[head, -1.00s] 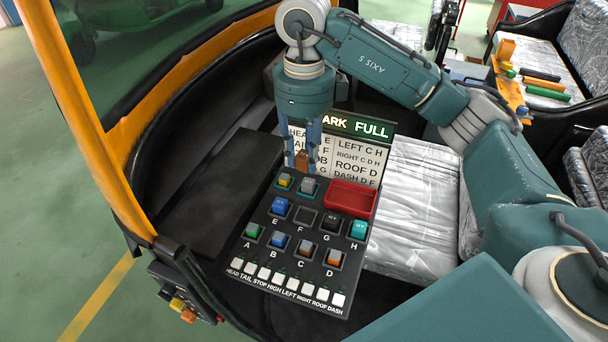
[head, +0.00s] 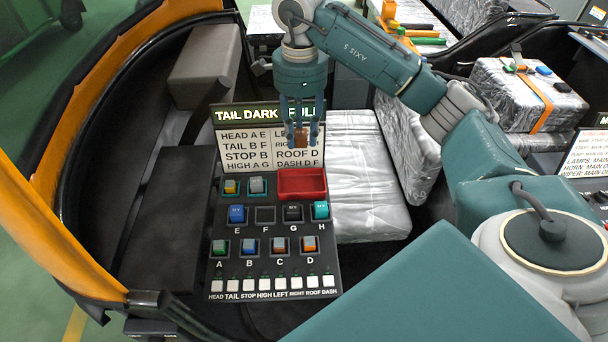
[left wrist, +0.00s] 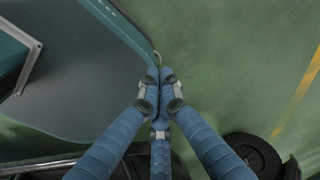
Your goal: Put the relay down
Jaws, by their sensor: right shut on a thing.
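My right gripper (head: 301,140) points down in front of the sign board (head: 245,150) in the head view. It is shut on a small brown-orange relay (head: 301,138), partly hidden by the fingers. The relay is held in the air above the red tray (head: 302,195), which looks empty. The black panel (head: 225,262) has lettered sockets A to H. Socket F (head: 265,215) looks empty; the other lettered sockets hold coloured relays. Two more relays sit at the panel's upper left. My left gripper (left wrist: 160,78) shows only in the left wrist view, fingers together, nothing visible between them.
The sign reads "TAIL DARK" and a partly hidden "FULL". White switches (head: 270,283) line the panel's front edge. A plastic-covered seat (head: 362,180) lies right of the panel, and the orange frame (head: 50,225) curves round the left. Green floor lies below my left gripper.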

